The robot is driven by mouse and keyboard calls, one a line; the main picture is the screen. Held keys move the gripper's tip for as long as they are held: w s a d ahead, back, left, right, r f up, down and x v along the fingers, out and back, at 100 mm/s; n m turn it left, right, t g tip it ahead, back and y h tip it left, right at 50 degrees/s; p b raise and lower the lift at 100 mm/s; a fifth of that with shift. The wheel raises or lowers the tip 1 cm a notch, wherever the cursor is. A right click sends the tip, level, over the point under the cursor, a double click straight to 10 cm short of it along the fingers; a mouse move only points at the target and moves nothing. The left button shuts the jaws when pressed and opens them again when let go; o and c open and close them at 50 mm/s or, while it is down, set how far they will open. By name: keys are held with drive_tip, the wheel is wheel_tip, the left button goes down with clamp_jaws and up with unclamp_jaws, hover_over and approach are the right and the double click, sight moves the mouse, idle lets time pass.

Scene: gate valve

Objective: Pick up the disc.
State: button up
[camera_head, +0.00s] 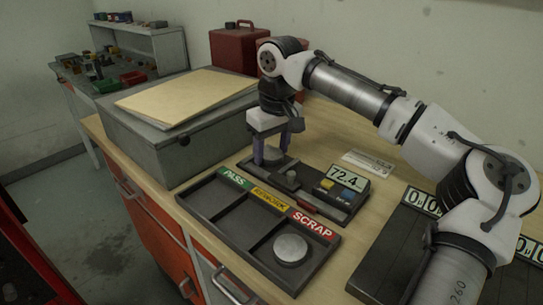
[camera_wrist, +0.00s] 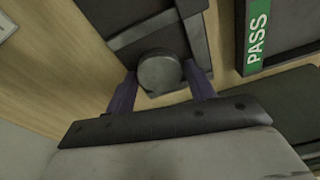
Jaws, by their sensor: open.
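A grey round disc (camera_head: 270,157) sits at the left end of the dark measuring gauge (camera_head: 338,212), below my gripper (camera_head: 272,154). In the wrist view this disc (camera_wrist: 160,70) lies between the two purple fingers of my gripper (camera_wrist: 161,79). The fingers are open and stand on either side of it; I cannot tell whether they touch it. A second, lighter disc (camera_head: 291,249) lies flat in the SCRAP compartment of the black sorting tray (camera_head: 224,227). The gauge display reads 72.4.
The tray's PASS and REWORK compartments look empty. A large grey box (camera_head: 160,145) with a tan board on top stands close to the left of my gripper. A small label card (camera_head: 368,163) lies behind the gauge. A dark panel with number counters (camera_head: 395,250) is at the right.

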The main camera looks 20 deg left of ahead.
drive_tip(key=shift+c, duration=0.4)
drive_tip(key=c, duration=0.9)
drive_tip(key=shift+r, duration=0.15)
wheel_tip(320, 180, up, 28)
drive_tip(key=p, duration=0.7)
